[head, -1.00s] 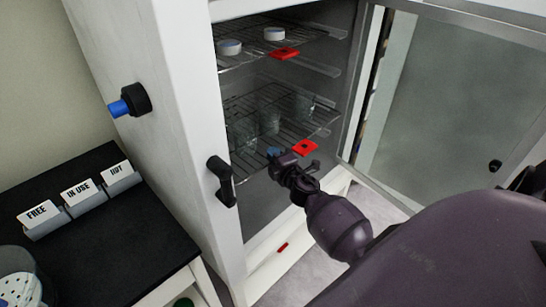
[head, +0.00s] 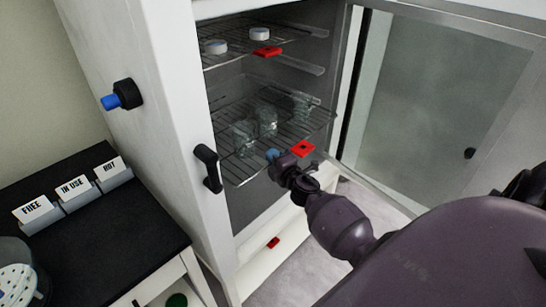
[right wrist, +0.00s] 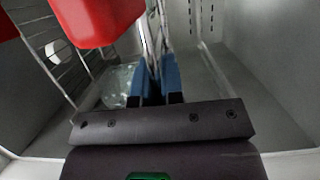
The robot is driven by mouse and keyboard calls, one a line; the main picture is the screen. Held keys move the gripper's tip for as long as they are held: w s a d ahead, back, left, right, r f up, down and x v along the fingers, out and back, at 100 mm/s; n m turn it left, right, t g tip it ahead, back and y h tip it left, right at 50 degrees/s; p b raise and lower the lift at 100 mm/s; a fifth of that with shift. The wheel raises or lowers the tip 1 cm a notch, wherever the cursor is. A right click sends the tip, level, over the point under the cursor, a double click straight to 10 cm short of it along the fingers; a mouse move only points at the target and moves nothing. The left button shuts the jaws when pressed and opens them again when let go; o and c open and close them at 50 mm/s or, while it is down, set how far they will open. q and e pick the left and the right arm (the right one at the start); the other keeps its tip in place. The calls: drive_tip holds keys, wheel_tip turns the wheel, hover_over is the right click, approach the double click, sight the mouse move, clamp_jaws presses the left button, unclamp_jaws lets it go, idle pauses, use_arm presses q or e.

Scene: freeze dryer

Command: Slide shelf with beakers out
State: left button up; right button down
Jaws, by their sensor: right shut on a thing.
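The lower wire shelf (head: 242,171) in the open freeze dryer carries several clear glass beakers (head: 267,122). Its front edge stands out a little toward the door opening, with a red tag (head: 303,149) on it. My right gripper (head: 275,156) is at this front edge, left of the tag, shut on the shelf. In the right wrist view its blue fingers (right wrist: 158,80) are close together on a thin wire edge; the exact contact is hard to see. A red tag (right wrist: 95,18) looms close there, and blurred glass shows beyond. My left gripper is not in view.
The upper shelf (head: 230,60) holds white round dishes (head: 259,34) and a red tag. The dryer door (head: 420,100) stands open at the right. A black latch handle (head: 207,168) juts out at the left. A black table with label cards (head: 75,188) stands at the left.

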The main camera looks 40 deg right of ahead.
drive_tip(key=c, duration=1.2)
unclamp_jaws()
drive_tip(key=shift+o, duration=0.2)
drive_tip(key=s+a, duration=0.1)
drive_tip(key=s, duration=0.9)
drive_tip(key=shift+s+a, duration=0.15)
drive_tip(key=shift+s, duration=0.2)
